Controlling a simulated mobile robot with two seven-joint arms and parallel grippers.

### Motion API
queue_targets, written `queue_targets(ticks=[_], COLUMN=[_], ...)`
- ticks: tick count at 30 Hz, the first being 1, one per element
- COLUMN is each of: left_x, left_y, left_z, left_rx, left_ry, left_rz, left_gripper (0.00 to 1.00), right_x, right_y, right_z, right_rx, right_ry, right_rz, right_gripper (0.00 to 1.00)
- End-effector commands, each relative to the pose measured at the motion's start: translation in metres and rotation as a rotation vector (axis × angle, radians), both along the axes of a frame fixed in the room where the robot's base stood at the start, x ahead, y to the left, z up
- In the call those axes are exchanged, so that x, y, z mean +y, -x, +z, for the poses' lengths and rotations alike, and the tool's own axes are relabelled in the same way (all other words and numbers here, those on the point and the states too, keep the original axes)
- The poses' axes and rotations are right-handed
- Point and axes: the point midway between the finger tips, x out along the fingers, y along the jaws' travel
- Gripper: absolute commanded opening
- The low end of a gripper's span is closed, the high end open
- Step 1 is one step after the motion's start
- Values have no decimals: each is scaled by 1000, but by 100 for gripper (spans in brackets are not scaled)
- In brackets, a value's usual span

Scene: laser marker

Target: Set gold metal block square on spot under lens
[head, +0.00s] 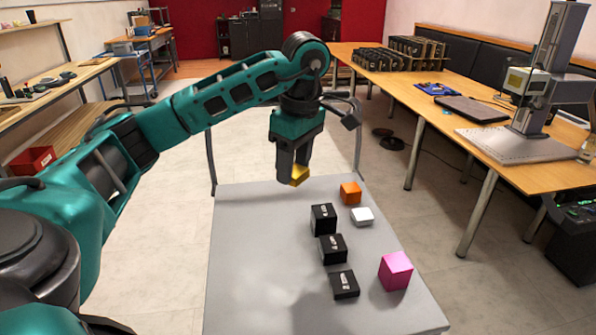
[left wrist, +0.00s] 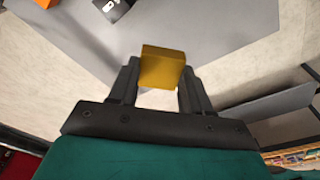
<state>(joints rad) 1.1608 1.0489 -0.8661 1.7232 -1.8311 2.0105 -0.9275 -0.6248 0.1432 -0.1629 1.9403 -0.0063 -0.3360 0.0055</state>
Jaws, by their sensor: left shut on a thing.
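The gold metal block (head: 299,175) is held between the fingers of my left gripper (head: 293,172), above the far edge of the grey table. In the left wrist view the block (left wrist: 162,67) sits between the two dark fingertips (left wrist: 158,85), its near face showing. The laser marker (head: 540,85) stands on the wooden bench at the right, with its lens head above a flat perforated base plate (head: 515,144). The spot under the lens is too small to make out. My right gripper is in neither view.
On the grey table (head: 250,270) are an orange block (head: 350,193), a white block (head: 362,216), a magenta block (head: 395,270) and three black labelled boxes (head: 333,249). A closed laptop (head: 471,109) lies on the wooden bench. Floor separates table and bench.

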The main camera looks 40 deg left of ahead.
Motion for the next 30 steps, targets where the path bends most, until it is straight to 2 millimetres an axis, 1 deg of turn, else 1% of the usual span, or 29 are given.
queue_targets(ticks=[1,6,11,14,17,20,26,30], left_x=[0,0,-1,-8,-23,-43,-90,-123], left_y=[0,0,0,-1,-3,-5,-3,4], left_z=[4,7,6,1,-8,-20,-47,-64], left_rx=[-2,-1,0,2,4,7,14,13], left_ry=[0,0,0,-2,-2,-4,-3,-2], left_rz=[1,1,-11,-75,-211,-406,-843,-1146], left_gripper=[15,15,15,15,15,15,15,15], right_x=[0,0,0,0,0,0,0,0], right_y=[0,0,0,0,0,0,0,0], right_z=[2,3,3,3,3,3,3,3], right_rx=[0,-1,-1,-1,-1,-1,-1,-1], right_ry=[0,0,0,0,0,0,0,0], right_rz=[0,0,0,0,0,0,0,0], right_gripper=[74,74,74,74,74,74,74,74])
